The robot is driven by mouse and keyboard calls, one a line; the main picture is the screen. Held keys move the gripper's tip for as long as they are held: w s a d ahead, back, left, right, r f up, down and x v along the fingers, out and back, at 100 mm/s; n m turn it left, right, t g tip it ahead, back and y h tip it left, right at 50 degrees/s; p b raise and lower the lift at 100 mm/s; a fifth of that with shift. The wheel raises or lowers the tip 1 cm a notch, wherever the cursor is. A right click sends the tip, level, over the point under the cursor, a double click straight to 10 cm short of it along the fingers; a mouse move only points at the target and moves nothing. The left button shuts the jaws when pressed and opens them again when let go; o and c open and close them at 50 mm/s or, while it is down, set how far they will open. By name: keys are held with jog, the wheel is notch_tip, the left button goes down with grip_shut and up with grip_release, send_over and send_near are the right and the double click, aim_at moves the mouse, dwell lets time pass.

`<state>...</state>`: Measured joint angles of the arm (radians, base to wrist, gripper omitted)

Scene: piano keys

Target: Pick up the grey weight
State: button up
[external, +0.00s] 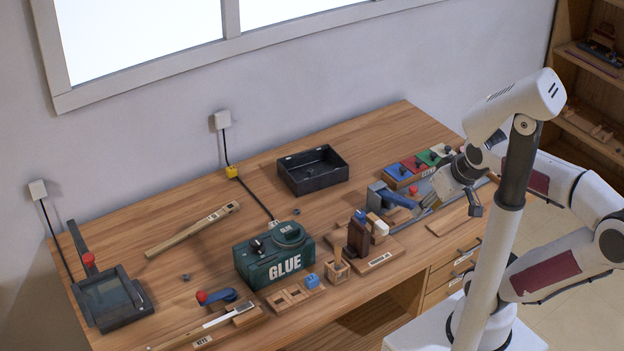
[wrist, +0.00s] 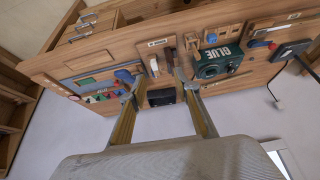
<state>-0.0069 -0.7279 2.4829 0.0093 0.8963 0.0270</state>
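I cannot pick out a grey weight for sure. Two small dark grey pieces lie on the workbench in the external view: one (external: 186,277) left of the green GLUE box, another (external: 297,211) in front of the black tray. Both are too small to identify. My gripper (external: 464,190) is above the right end of the bench, partly hidden by my arm. In the wrist view my gripper (wrist: 157,85) has its two yellowish fingers well apart, with nothing held between them.
Red, blue and green blocks (external: 411,166) sit at the back right. A black-framed device (external: 112,297) is at far left. Bare wood lies left of the tray.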

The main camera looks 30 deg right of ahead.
jog(key=w+a+r+m+y, duration=0.25)
jog(key=w+a+m, duration=0.45)
jog(key=w, duration=0.7)
jog(key=m+g+y, duration=0.3)
jog(key=m+y, duration=0.1)
jog(key=m, duration=1.1)
send_over(186, 278)
jog(key=d, duration=0.6)
jog(key=f, duration=2.4)
jog(key=shift+s+a+f, duration=0.15)
jog(key=shift+s+a, duration=0.1)
jog(key=shift+h, duration=0.25)
jog(key=shift+x, duration=1.25)
